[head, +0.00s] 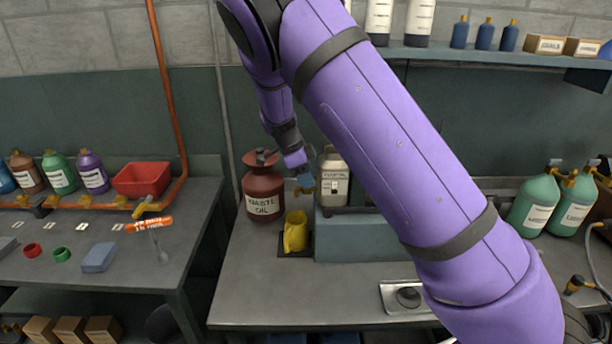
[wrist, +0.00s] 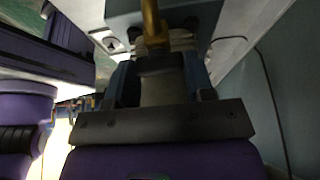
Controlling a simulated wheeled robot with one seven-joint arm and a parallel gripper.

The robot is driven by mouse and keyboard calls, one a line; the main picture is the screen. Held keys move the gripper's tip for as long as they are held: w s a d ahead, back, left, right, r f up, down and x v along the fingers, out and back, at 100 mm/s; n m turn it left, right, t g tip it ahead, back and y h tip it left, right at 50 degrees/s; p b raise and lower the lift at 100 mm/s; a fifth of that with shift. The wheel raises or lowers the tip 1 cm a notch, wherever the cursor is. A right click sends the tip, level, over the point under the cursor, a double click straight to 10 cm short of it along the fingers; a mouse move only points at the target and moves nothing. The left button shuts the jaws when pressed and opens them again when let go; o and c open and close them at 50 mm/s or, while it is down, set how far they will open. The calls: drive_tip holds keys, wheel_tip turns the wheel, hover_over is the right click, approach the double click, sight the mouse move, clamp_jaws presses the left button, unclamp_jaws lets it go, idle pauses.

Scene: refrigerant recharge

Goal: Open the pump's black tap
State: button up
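The pump seems to be the blue-grey block (head: 345,243) on the middle bench, partly hidden by my arm. My gripper (head: 305,184) is at its upper left, just above the yellow jug (head: 295,232). In the wrist view a brass spout (wrist: 152,22) comes down from a blue-grey body (wrist: 122,14). My gripper (wrist: 160,80) shows there with its two blue fingers apart. A dark piece (wrist: 160,64), possibly the black tap, lies between the fingers below the spout. I cannot tell whether the fingers touch it.
A pale labelled container (head: 333,172) stands just right of my gripper. A metal dish (head: 407,297) sits at the bench front. The front left of the middle bench is clear.

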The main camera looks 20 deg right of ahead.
drive_tip(key=shift+n+t, duration=0.4)
drive_tip(key=shift+n, duration=0.4)
drive_tip(key=shift+c, duration=0.3)
drive_tip(key=o, duration=0.9)
drive_tip(key=v, duration=1.1)
